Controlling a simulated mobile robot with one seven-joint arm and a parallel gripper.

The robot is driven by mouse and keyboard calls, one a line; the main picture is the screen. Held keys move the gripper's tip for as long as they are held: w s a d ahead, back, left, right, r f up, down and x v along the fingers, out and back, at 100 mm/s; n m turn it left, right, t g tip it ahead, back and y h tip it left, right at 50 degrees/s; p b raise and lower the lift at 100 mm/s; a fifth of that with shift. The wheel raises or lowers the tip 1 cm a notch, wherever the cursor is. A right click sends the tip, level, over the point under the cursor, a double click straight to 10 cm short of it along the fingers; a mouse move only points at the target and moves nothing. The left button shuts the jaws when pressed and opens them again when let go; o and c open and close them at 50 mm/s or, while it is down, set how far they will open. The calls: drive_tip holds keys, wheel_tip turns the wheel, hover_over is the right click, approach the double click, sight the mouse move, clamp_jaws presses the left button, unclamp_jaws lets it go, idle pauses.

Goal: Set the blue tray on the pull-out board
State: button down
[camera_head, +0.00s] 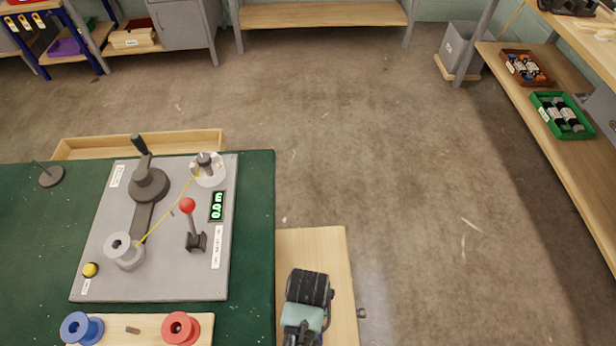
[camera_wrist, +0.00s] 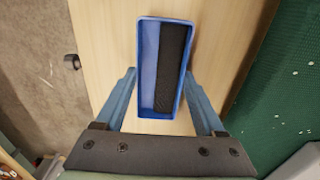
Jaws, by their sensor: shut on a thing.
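The blue tray (camera_wrist: 149,60) is between the two fingers of my gripper (camera_wrist: 161,76) in the wrist view, gripped across its width. It is a narrow rectangular tray with a black strip or insert along the right part of its inside. The pale wooden pull-out board (camera_wrist: 110,35) lies directly under it; I cannot tell whether the tray touches the wood. In the head view the pull-out board (camera_head: 340,270) juts out to the right of the green bench top, with my wrist over its near part. The tray is hidden there beneath my wrist.
The green bench top (camera_head: 255,240) borders the board on the left and carries a grey winding plate (camera_head: 90,280) with a crank and red-knobbed lever. Blue (camera_head: 75,328) and red (camera_head: 180,328) spools stand near it. Open floor (camera_head: 420,220) lies right of the board.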

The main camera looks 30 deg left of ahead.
unclamp_jaws()
drive_tip(key=shift+f, duration=0.1)
